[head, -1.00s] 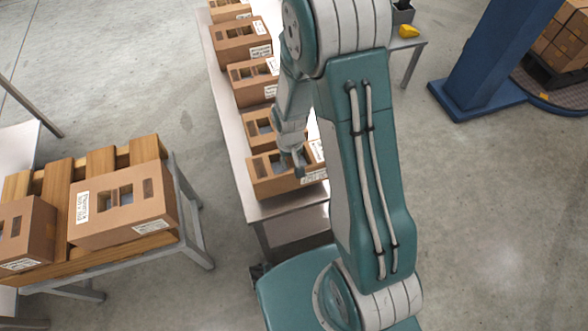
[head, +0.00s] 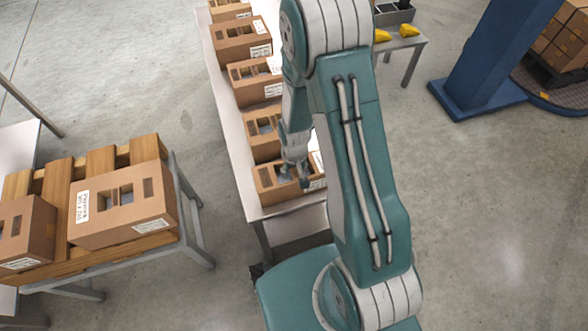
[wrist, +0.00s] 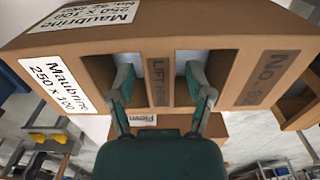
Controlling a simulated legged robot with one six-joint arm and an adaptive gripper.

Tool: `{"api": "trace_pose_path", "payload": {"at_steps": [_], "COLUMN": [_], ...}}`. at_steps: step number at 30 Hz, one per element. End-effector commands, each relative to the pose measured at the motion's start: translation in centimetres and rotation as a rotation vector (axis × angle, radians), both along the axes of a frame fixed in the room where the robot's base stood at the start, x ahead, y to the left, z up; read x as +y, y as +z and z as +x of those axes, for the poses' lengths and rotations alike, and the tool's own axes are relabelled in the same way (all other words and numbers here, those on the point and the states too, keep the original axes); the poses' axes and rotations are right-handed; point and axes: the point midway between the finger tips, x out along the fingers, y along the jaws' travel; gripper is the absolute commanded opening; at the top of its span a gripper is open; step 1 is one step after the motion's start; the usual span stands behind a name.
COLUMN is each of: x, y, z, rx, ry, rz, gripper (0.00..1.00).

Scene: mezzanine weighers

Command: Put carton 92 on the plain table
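Carton 92 (wrist: 262,72) is a brown box with Maubrine labels and a printed No. 92. It fills the top of the wrist view. In the head view it is the nearest carton (head: 265,183) at the front end of a long pale table (head: 216,75). My gripper (wrist: 160,82) has one finger in each of its two openings, either side of the LIFT HERE strip. Gaps show between fingers and strip, so it looks open. In the head view my gripper (head: 295,180) is over the carton, and my arm hides its right part. Which table is the plain one is unclear.
Several cartons (head: 243,42) line the long table behind it. At left, two cartons (head: 122,205) stand on a wooden pallet (head: 142,150) on a metal-legged table. A small table (head: 415,42) with yellow items and a blue column (head: 490,60) stand at back right. Floor between is clear.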

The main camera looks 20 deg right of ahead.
Motion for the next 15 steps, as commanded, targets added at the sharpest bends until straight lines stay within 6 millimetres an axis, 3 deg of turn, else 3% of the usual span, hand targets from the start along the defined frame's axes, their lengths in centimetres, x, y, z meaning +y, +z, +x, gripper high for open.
{"api": "trace_pose_path", "payload": {"at_steps": [8,15], "x": [0.0,0.0], "y": [0.2,3.2], "z": [0.0,0.1], "rx": [-0.001,-0.005], "ry": [0.000,0.000], "rz": [0.000,0.000], "gripper": [0.67,0.67]}}
